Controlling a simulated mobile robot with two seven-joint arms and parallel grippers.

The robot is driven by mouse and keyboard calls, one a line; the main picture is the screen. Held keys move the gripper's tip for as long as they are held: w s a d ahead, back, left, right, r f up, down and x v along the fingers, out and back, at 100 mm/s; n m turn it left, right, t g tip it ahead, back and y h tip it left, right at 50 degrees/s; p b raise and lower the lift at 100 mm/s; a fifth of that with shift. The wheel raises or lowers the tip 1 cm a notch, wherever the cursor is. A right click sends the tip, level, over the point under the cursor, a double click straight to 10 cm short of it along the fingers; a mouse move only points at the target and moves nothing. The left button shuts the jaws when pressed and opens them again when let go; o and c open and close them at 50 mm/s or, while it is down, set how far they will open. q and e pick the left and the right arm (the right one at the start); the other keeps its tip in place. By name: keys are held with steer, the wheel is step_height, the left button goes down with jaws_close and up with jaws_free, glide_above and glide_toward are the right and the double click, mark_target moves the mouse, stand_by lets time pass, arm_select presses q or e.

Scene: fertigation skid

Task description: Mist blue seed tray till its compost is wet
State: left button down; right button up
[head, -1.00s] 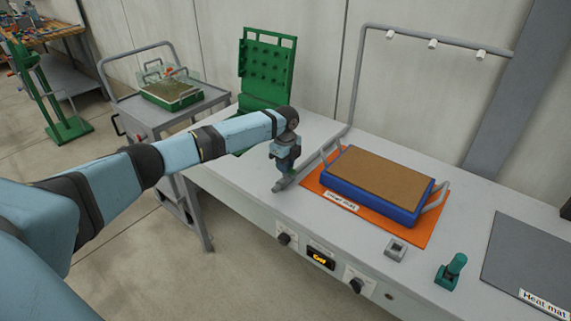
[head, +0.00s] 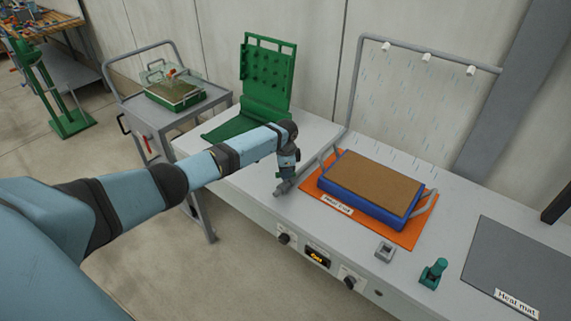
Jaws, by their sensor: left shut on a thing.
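The blue seed tray (head: 363,206) holds an evenly brown compost surface (head: 371,181) and sits flat on an orange mat (head: 398,242) with a white label, between grey side handles. A grey pipe frame (head: 427,52) with white nozzles stands behind it. Thin pale streaks of water fall below the nozzles and reach the tray's far side. My left gripper (head: 283,188) points down at the bench, left of the tray and apart from it. It is shut on a small grey part, mostly hidden by the jaws. My right gripper is out of view.
The bench front has black knobs (head: 284,239) and a lit orange display (head: 317,256). A grey block (head: 385,251), a teal bottle-like thing (head: 433,273) and a grey heat mat (head: 521,262) lie right. A green pegged stand (head: 266,77) and a trolley tray (head: 174,94) are left.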

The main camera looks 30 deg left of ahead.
arm_select(q)
steer(key=n+p, duration=0.2)
steer(key=shift+r+n, duration=0.2)
steer(key=shift+n, duration=0.2)
steer(key=shift+n+p, duration=0.5)
steer(key=shift+n, duration=0.3)
steer(key=shift+f+n+p, duration=0.1)
steer(key=shift+n+p, duration=0.25)
steer(key=shift+n, duration=0.25)
steer(key=shift+n+p, duration=0.35)
steer(key=shift+n, duration=0.35)
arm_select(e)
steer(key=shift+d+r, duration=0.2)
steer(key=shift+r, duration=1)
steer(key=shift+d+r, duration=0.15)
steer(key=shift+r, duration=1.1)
arm_select(q)
steer(key=c, duration=1)
jaws_free()
steer(key=shift+c, duration=0.2)
